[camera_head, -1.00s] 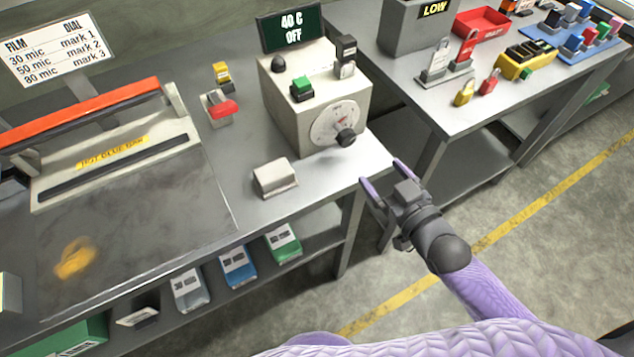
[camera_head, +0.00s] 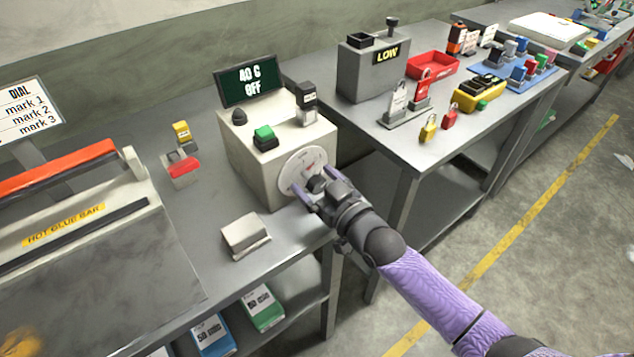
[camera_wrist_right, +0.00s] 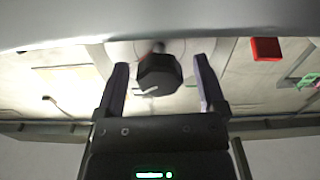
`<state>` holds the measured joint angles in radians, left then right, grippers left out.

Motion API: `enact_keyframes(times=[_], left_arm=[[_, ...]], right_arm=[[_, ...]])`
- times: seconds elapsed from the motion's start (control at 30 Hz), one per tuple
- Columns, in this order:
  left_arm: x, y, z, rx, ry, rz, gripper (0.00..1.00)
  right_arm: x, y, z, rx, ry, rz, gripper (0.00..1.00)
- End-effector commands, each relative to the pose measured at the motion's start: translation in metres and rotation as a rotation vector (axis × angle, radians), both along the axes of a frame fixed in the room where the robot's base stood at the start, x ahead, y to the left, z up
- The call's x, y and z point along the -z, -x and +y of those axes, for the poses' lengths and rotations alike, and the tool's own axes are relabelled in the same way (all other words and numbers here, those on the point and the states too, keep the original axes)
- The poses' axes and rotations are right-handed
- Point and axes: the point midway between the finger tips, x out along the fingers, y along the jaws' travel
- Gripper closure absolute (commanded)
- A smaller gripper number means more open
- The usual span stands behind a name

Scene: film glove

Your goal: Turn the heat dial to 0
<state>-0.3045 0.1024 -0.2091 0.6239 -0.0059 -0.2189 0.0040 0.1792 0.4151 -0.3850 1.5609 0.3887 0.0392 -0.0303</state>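The heat dial is a black knob on a white round scale plate (camera_head: 301,167) on the front of the beige control box (camera_head: 252,172). In the right wrist view the black knob (camera_wrist_right: 158,75) sits between the two fingers, with a gap on each side. My right gripper (camera_head: 312,193) is open at the dial and partly hides the knob in the head view; it also shows in the right wrist view (camera_wrist_right: 160,85). The display (camera_head: 247,81) on the box reads "40 C OFF". The dial's exact mark cannot be read. My left gripper is not in view.
A green button (camera_head: 264,134) and a dark knob sit on top of the box. A small beige block (camera_head: 245,235) lies in front of it. The hot glue bar sealer (camera_head: 70,220) is at left. A second bench with padlocks and a red tray (camera_head: 433,66) is at right.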

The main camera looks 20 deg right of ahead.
Motion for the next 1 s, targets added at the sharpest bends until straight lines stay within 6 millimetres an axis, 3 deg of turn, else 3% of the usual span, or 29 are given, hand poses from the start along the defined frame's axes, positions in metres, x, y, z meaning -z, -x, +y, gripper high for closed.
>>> enact_keyframes(times=[0.03, 0.4, 0.43, 0.77, 1.0], left_arm=[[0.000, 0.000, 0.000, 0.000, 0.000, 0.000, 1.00], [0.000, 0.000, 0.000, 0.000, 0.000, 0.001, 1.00], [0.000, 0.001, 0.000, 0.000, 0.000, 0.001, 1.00], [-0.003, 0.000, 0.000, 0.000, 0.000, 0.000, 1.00], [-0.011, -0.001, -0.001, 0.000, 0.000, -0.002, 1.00]], right_arm=[[0.000, 0.000, 0.000, 0.000, 0.000, 0.000, 0.19], [0.000, 0.000, 0.000, 0.000, 0.000, 0.000, 0.97], [0.000, 0.000, 0.000, 0.000, 0.000, 0.000, 1.00], [0.000, 0.000, 0.000, 0.000, 0.052, -0.017, 1.00], [-0.001, 0.001, 0.001, 0.000, 0.208, -0.074, 1.00]])
